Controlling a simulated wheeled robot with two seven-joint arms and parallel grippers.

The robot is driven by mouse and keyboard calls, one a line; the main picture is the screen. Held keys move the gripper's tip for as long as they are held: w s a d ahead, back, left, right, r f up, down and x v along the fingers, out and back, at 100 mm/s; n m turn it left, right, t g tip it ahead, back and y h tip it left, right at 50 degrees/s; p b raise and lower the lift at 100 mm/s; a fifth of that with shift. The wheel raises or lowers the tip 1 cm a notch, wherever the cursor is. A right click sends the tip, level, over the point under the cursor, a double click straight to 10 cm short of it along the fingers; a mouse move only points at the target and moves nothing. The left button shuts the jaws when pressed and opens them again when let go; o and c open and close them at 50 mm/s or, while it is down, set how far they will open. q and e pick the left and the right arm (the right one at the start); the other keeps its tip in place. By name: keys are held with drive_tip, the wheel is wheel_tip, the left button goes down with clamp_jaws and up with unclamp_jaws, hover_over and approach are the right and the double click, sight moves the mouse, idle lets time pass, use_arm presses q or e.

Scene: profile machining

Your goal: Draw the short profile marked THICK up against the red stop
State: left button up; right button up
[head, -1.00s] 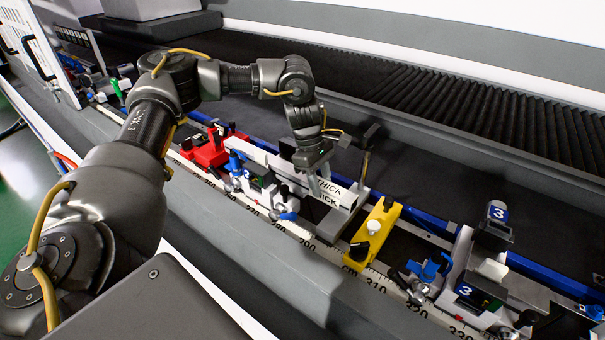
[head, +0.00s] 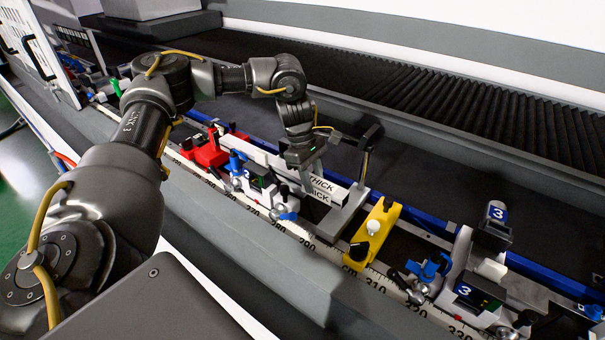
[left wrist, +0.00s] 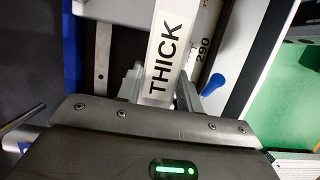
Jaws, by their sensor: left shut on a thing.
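The short profile marked THICK (head: 322,189) is a pale bar lying along the rail, its labelled end toward the right in the head view. In the left wrist view the THICK label (left wrist: 166,55) shows between the fingers. My left gripper (head: 308,184) is shut on the profile close to that end; in the left wrist view its two fingers (left wrist: 160,92) stand on both sides of the bar. The red stop (head: 207,151) is on the rail to the upper left. My right gripper is not in view.
Clamp 2 (head: 258,183), with blue handles, stands along the profile. A grey plate with a post (head: 346,214) is by the labelled end. A yellow block (head: 373,232) and clamp 3 (head: 474,282) stand farther right. A numbered scale (head: 330,258) runs along the front.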

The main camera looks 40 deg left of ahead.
use_arm(q)
drive_tip(key=shift+s+a, duration=0.1)
drive_tip(key=shift+a, duration=1.15)
drive_tip(key=o, duration=1.2)
drive_tip(key=shift+f, duration=0.1)
drive_tip(key=shift+r, duration=0.3)
drive_tip(key=b+v, duration=0.1)
drive_tip(key=v, duration=0.3)
drive_tip(key=shift+a+r, duration=0.15)
drive_tip(key=v, duration=0.4)
drive_tip(key=shift+r, duration=0.35)
drive_tip(key=shift+a+r+p, duration=0.3)
drive_tip(key=shift+r, duration=0.3)
